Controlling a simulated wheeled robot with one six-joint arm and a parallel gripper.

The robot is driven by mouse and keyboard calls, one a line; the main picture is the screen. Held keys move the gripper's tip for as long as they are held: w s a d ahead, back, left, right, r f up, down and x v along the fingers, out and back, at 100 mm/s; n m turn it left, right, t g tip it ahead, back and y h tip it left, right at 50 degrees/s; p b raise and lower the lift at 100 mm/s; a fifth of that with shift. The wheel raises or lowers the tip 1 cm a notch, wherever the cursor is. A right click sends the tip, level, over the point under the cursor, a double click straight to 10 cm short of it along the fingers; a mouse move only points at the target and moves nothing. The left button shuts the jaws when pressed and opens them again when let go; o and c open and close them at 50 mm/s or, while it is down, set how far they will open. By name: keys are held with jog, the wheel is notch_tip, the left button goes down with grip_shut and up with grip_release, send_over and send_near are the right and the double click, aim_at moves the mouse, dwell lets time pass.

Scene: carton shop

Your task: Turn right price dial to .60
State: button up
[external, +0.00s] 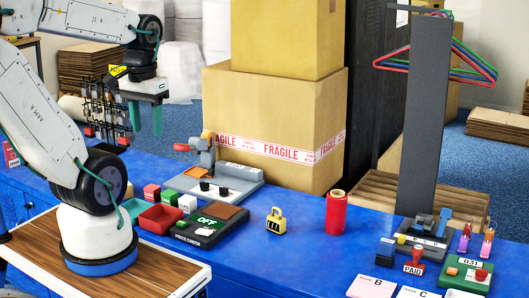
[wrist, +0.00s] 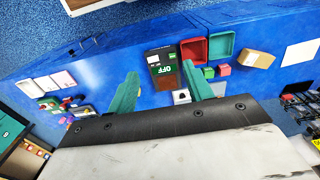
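My gripper (external: 146,134) is raised in the air at the upper left in the external view, above and apart from the counter. Its two teal fingers are spread with nothing between them; they also show in the wrist view (wrist: 160,69). A black price check unit (external: 181,231) with a green OFF display (external: 207,221) stands on the blue counter; it also shows in the wrist view (wrist: 166,79). Behind it is a grey device (external: 236,177) with two small dark knobs, the right one (external: 223,191) and the left one (external: 204,186). Any dial numbers are too small to read.
A red tray (external: 160,217) and small blocks sit left of the price check unit. A yellow padlock (external: 275,221) and a red cylinder (external: 336,212) stand to its right. Large cartons (external: 250,110) stand behind. Blue counter (external: 270,262) is clear in front.

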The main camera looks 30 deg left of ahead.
jog(key=w+a+f+g, duration=0.1)
jog(key=w+f, duration=0.3)
jog(key=w, duration=0.3)
jog(key=w+a+f+g, duration=0.1)
jog(key=w+f+g, duration=0.1)
jog(key=w+f, duration=0.45)
jog(key=t, duration=0.2)
send_over(224, 191)
notch_tip(224, 191, down, 12)
jog(key=shift+w+a+f+t, duration=0.15)
jog(key=shift+w+a+t, duration=0.1)
jog(key=shift+t, duration=0.15)
notch_tip(224, 191, down, 8)
jog(key=shift+r, duration=0.2)
jog(key=c, duration=1)
